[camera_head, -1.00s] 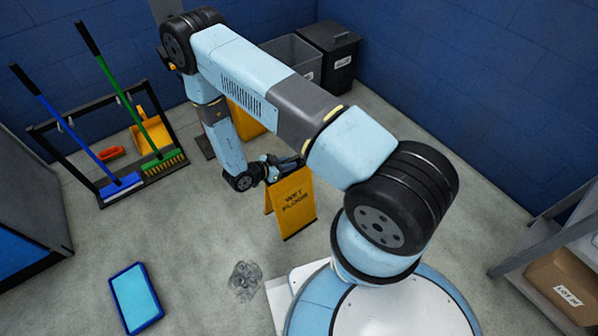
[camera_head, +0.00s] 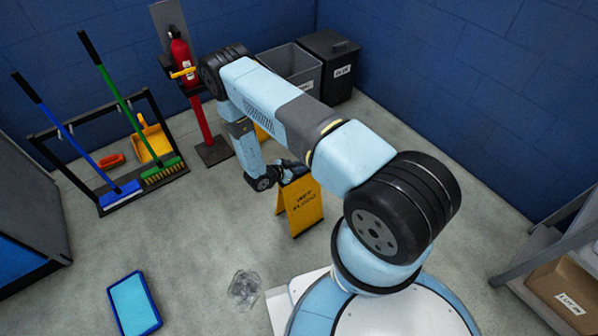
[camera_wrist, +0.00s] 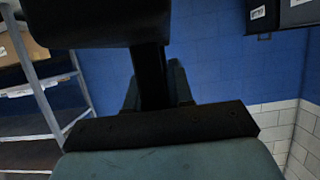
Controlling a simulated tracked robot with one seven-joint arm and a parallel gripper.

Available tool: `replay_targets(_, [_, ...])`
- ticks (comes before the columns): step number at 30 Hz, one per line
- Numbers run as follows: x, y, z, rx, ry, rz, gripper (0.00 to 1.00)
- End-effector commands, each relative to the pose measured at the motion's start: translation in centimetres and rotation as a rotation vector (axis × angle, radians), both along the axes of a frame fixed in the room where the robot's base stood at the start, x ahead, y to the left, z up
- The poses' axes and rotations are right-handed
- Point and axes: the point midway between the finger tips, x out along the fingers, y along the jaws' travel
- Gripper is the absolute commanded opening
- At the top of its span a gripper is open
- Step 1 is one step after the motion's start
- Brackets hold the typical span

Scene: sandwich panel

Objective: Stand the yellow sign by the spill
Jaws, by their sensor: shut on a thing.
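The yellow sign (camera_head: 303,208), marked "WET FLOOR", is an A-shaped folding board with its two panels spread, and it looks upright. My gripper (camera_head: 291,173) is shut on the sign's top edge; the fingers are small and dark there. I cannot tell whether the sign's feet touch the floor. The spill (camera_head: 243,289) is a small, clear, greyish puddle on the floor, below and left of the sign in the head view, with bare floor between them. The wrist view shows mostly dark gripper parts and blue wall; I cannot make out the sign or spill there.
A blue-rimmed tray or mat (camera_head: 135,304) lies left of the spill. My base stands close on its right. A broom rack (camera_head: 113,150), a red extinguisher stand (camera_head: 203,120) and bins (camera_head: 329,67) stand at the back. A shelf with a box (camera_head: 565,290) is at right.

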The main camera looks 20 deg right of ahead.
Motion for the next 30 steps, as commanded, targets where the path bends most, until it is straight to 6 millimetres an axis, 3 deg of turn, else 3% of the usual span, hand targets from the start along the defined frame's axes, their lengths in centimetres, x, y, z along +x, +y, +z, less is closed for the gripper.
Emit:
replay_targets(5, [-0.1, 0.1, -2.1, 0.000, 0.002, 0.001, 0.00])
replay_targets(12, [-0.1, 0.1, -2.4, 0.002, 0.001, 0.001, 0.00])
replay_targets(13, [-0.1, 0.2, -2.4, 0.002, 0.002, 0.002, 0.24])
replay_targets(20, [-0.1, 0.2, -2.4, 0.002, 0.002, 0.002, 0.46])
replay_targets(30, [-0.2, 0.5, -2.2, 0.002, 0.002, 0.002, 0.47])
